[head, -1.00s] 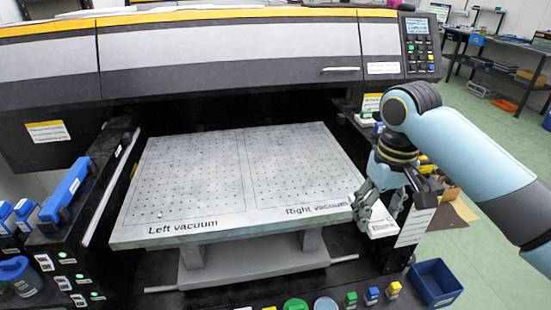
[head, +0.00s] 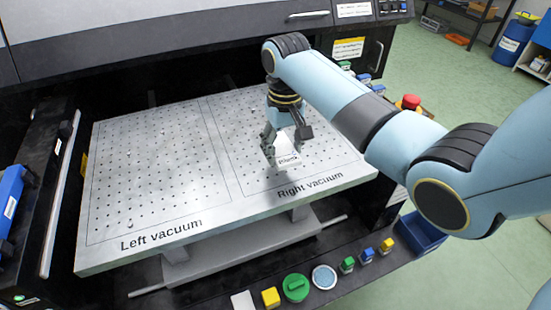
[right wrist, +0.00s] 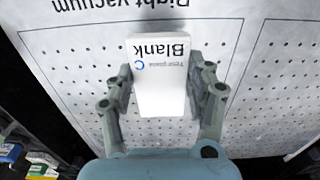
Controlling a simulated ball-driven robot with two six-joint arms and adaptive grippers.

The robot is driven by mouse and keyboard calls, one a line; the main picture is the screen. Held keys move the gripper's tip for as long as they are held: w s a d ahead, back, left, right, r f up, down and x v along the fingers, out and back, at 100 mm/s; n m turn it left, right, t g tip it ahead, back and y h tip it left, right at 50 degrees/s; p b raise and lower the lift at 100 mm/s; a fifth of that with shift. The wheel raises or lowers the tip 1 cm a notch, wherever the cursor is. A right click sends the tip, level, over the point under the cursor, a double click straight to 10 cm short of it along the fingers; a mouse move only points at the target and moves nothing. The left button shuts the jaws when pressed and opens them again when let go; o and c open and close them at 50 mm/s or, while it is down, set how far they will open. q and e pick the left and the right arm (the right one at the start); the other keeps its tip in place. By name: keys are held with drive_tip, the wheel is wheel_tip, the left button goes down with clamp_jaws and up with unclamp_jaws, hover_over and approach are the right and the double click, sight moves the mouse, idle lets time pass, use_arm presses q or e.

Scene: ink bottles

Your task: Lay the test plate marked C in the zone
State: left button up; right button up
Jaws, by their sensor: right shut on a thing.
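My right gripper (head: 282,150) is shut on a small white test plate (head: 288,161) over the right vacuum zone of the bed. In the right wrist view the plate (right wrist: 160,92) sits between the two fingers and reads "Blank" with a blue C. The perforated grey bed (head: 155,165) has two outlined zones, labelled Left vacuum and Right vacuum at the front edge. The plate is near the right zone's front left part; I cannot tell whether it touches the bed. My left gripper is out of view.
The printer's body (head: 180,45) overhangs the bed's back. A black side rail with a blue cartridge (head: 10,200) is at the left. Along the front stand a yellow bottle (head: 270,297), a green lid (head: 296,287), a round dish (head: 324,277) and small bottles.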

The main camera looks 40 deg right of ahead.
sight(277, 159)
drive_tip(key=shift+w+a+f, duration=0.2)
drive_tip(key=shift+w+f, duration=0.15)
drive_tip(key=shift+f, duration=0.15)
drive_tip(key=shift+w+a+f, duration=0.15)
drive_tip(key=shift+w+f, duration=0.2)
drive_tip(key=shift+f, duration=0.1)
wheel_tip(277, 159, down, 2)
drive_tip(key=shift+f, duration=0.6)
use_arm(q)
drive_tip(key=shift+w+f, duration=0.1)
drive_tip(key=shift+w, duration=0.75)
use_arm(e)
drive_tip(key=shift+f, duration=0.1)
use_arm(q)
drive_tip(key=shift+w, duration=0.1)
use_arm(e)
drive_tip(key=o, duration=1.2)
drive_tip(key=shift+r, duration=0.35)
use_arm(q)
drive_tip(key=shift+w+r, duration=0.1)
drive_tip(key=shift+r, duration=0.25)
use_arm(e)
wheel_tip(277, 159, up, 12)
drive_tip(key=shift+f, duration=0.2)
